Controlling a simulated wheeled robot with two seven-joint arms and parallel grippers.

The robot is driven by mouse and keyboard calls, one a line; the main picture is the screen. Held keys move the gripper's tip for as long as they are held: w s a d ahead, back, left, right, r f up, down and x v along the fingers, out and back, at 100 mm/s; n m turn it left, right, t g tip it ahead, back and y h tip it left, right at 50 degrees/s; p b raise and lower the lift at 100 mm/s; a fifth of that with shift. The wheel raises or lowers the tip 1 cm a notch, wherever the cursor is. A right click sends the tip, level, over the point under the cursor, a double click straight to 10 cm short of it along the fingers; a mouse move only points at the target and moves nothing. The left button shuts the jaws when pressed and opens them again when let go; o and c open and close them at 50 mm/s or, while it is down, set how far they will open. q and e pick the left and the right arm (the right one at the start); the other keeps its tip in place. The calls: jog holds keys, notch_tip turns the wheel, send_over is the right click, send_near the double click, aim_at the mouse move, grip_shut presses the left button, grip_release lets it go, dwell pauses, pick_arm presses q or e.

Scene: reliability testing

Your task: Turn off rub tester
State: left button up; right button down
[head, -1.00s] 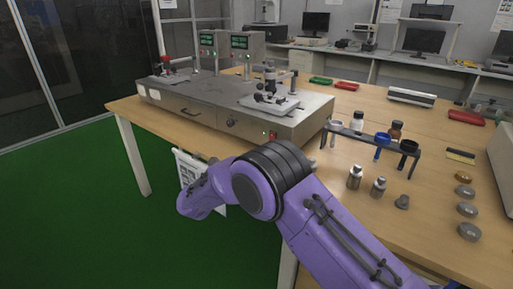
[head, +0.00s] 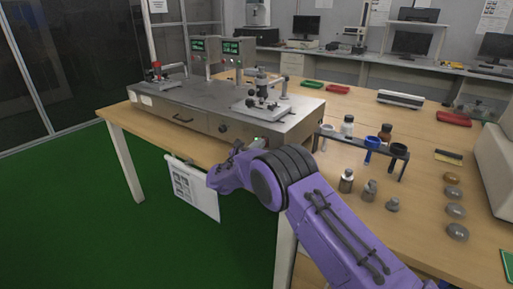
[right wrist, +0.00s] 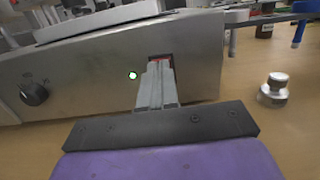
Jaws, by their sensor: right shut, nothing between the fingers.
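The rub tester (head: 205,108) is a long grey metal machine on the wooden table, with its front panel facing me. In the right wrist view, a red rocker switch (right wrist: 160,58) sits in the front panel (right wrist: 90,72), partly hidden behind my fingers. A small green light (right wrist: 132,76) glows to its left, and a black knob (right wrist: 34,93) is farther left. My right gripper (right wrist: 157,67) is shut and empty, with its tips in front of the switch; I cannot tell whether they touch it. In the head view my own arm hides the switch. My left gripper is out of view.
A metal weight (right wrist: 273,90) stands on the table right of the gripper. A rack (head: 362,143) with bottles and several metal weights stand right of the tester. A white sheet (head: 192,188) hangs at the table's front edge. Two control boxes with lit displays (head: 232,47) stand behind.

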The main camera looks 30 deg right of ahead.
jog(key=shift+d+r+y, duration=0.3)
jog(key=shift+d+y, duration=0.1)
jog(key=shift+y, duration=0.2)
jog(key=shift+w+r+g+y, duration=0.1)
jog(key=shift+r+g+y, duration=0.1)
jog(key=shift+g+y, duration=0.2)
jog(key=shift+r, duration=0.1)
jog(key=f+b+v, duration=0.1)
jog(key=v, duration=1.3)
jog(key=shift+a+r+b, duration=0.25)
jog(key=shift+r+b, duration=0.1)
jog(key=shift+b, duration=0.05)
